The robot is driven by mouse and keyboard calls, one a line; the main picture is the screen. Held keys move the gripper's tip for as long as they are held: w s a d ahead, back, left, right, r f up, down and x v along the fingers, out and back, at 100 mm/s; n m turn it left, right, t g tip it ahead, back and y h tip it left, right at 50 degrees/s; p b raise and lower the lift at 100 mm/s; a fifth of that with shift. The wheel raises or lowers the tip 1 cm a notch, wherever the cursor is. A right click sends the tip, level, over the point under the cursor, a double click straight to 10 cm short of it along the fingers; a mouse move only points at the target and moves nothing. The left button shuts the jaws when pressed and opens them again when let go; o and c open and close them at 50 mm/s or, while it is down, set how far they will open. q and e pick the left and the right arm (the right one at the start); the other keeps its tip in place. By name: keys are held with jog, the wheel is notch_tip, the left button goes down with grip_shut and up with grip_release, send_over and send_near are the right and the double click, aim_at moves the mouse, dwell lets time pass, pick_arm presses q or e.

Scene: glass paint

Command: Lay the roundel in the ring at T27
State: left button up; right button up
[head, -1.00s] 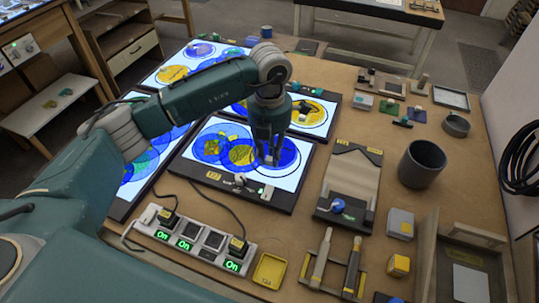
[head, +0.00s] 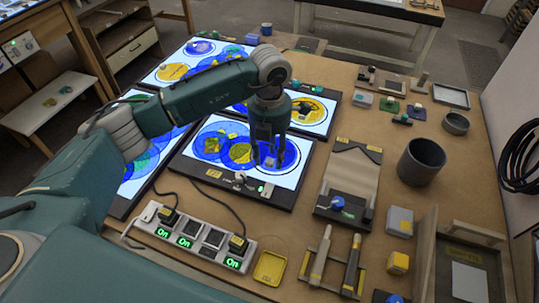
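A blue glass roundel (head: 290,154) lies on the right part of the near lit panel (head: 188,152). It sits about inside a dark ring outline, though my gripper hides part of the fit. A small pale knob (head: 270,163) shows on the roundel between my fingers. My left gripper (head: 269,157) points down over the roundel, its two fingers spread apart on either side of the knob. A yellow label (head: 213,174) is on the panel's front frame; its text is too small to read surely. My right gripper is not in view.
More blue roundels (head: 210,147) and a yellow-patterned one (head: 240,153) overlap left of the ring. Other lit panels stand behind and left. A power strip (head: 190,238) and a yellow tray (head: 270,267) lie in front. A dark cup (head: 421,162) stands at right.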

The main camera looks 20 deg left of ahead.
pick_arm(q)
notch_tip(320, 180, up, 12)
jog(key=b, duration=0.3)
jog(key=shift+f, duration=0.25)
